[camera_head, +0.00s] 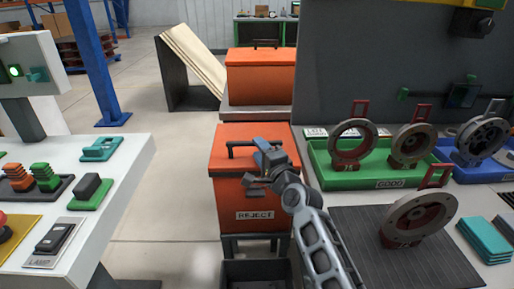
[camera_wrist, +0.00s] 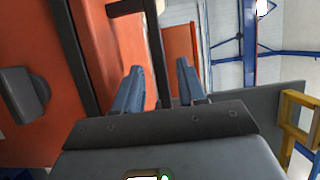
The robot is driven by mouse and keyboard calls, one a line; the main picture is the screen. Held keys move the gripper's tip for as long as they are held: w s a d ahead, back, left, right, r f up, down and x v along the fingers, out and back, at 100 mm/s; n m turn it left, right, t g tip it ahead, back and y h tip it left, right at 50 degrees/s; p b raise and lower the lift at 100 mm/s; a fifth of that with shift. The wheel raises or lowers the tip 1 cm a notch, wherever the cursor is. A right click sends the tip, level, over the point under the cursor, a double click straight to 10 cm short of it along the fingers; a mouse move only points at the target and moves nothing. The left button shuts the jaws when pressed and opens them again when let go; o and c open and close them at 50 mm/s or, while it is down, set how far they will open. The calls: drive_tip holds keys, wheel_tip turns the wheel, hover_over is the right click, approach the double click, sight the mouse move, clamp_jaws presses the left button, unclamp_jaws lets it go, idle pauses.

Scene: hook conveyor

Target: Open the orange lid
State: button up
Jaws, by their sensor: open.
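The orange lid (camera_head: 226,163) lies closed on the orange box (camera_head: 232,199) marked REJECT. A black bar handle (camera_head: 240,145) stands along its top. My gripper (camera_head: 257,165) is at the lid's handle, over the right half of the lid. In the wrist view, the open blue fingers of my gripper (camera_wrist: 158,84) stand on either side of the black handle bar (camera_wrist: 156,50). I cannot tell whether either finger touches it. The lid's orange surface (camera_wrist: 98,45) fills the left side there. My gripper and arm hide part of the lid and box in the head view.
A second orange box (camera_head: 260,78) stands behind. The right bench holds a green GOOD tray (camera_head: 350,183), a blue tray and grey ring parts. A white control table (camera_head: 125,165) stands at left. A dark open bin (camera_head: 255,272) is below in front. Clear floor lies left of the box.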

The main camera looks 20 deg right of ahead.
drive_tip(key=shift+w+a, duration=0.1)
drive_tip(key=shift+w, duration=1.15)
drive_tip(key=shift+c, duration=0.2)
clamp_jaws()
